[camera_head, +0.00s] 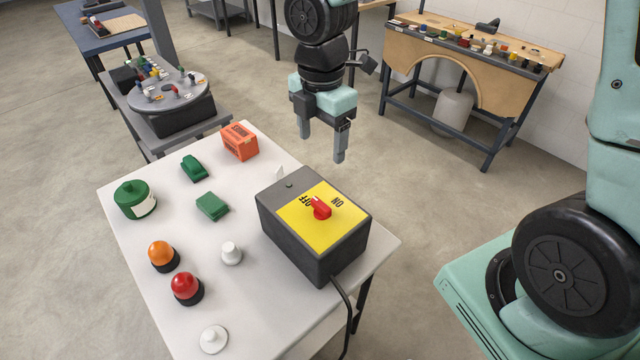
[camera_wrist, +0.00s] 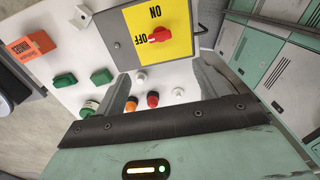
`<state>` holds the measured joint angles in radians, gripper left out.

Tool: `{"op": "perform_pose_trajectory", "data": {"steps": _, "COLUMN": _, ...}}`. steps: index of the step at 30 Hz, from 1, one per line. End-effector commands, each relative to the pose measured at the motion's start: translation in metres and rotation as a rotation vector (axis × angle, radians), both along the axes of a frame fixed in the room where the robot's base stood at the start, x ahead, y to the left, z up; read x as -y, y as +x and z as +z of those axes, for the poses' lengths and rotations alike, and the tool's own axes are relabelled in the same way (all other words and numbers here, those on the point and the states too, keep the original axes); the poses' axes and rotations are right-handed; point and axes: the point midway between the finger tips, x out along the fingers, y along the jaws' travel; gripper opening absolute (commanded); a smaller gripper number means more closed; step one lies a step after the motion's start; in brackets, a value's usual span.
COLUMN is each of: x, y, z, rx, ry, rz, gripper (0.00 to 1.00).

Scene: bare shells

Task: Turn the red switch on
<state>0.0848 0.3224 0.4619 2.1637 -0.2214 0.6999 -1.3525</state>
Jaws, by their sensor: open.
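The red switch (camera_head: 320,208) is a rotary knob on the yellow plate (camera_head: 336,232) on top of a dark grey box (camera_head: 290,243). Its handle points toward the OFF label; the ON label is to its right in the head view. The knob also shows in the wrist view (camera_wrist: 160,35), with its handle pointing left toward OFF. My gripper (camera_head: 322,146) is open and empty, fingers pointing down. It hangs above and beyond the box in the head view, apart from the knob. Nothing hides the knob in either view.
The box stands on a white table (camera_head: 150,250) with a cable off its front. Around it are an orange-red box (camera_head: 240,141), green items (camera_head: 212,206), an orange lamp (camera_head: 161,254), a red lamp (camera_head: 186,286) and white knobs (camera_head: 231,253). The space above the box is clear.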

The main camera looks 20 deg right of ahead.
Motion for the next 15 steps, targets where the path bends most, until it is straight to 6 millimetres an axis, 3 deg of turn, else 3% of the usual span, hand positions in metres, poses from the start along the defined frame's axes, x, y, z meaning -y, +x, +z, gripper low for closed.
{"op": "perform_pose_trajectory", "data": {"steps": 5, "x": 0.001, "y": 0.001, "z": -0.017, "rx": -0.004, "ry": 0.000, "rz": 0.009, "gripper": 0.73}}
{"op": "perform_pose_trajectory", "data": {"steps": 15, "x": 0.000, "y": -0.001, "z": -0.085, "rx": -0.007, "ry": -0.001, "rz": 0.009, "gripper": 0.73}}
